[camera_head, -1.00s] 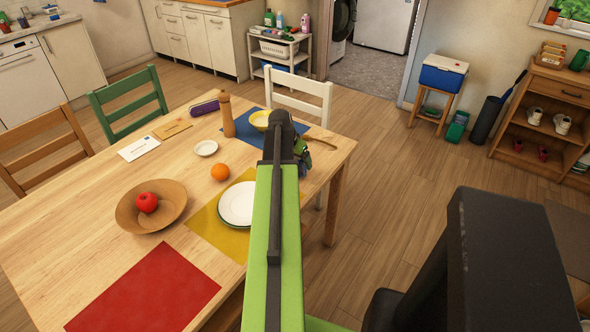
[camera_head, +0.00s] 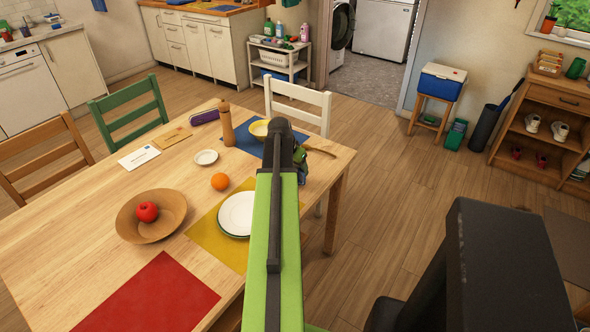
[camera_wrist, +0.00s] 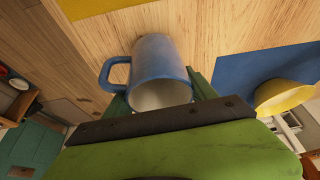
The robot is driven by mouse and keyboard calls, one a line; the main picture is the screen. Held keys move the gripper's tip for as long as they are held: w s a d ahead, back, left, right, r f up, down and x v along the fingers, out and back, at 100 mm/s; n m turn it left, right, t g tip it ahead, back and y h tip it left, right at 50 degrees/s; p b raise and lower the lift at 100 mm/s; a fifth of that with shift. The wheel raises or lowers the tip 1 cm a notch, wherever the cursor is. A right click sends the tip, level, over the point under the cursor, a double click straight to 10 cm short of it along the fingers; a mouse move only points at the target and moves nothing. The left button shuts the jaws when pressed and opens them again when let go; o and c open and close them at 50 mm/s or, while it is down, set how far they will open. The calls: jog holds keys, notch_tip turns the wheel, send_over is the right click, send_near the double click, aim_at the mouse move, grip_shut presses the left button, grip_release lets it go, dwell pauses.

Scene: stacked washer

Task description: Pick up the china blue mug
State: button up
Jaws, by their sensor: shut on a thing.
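The china blue mug (camera_wrist: 161,62) is in the middle of the wrist view, its handle to the left and its open pale mouth facing the camera. My gripper (camera_wrist: 158,92) has its green fingers on both sides of the mug and is shut on it. In the head view my gripper (camera_head: 303,166) is at the right edge of the wooden table (camera_head: 75,225), partly behind my arm. The mug is mostly hidden there. I cannot tell whether it still touches the table.
A yellow bowl (camera_head: 259,129) sits on a blue mat beyond my gripper. A white plate (camera_head: 236,215), an orange (camera_head: 219,181) and a wooden bowl (camera_head: 133,231) lie left of my arm. A white chair (camera_head: 298,91) stands behind the table.

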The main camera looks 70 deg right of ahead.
jog(key=r+p, duration=0.2)
jog(key=s+r+p, duration=0.1)
jog(key=r, duration=0.1)
jog(key=shift+a+r+p, duration=0.2)
jog(key=shift+r+p, duration=0.1)
jog(key=shift+p, duration=0.1)
jog(key=s+a+r+p, duration=0.2)
jog(key=s+r+p, duration=0.3)
jog(key=s, duration=0.5)
jog(key=shift+s+a+r+p, duration=0.15)
jog(key=shift+a+r+p, duration=0.05)
jog(key=shift+r+p, duration=0.2)
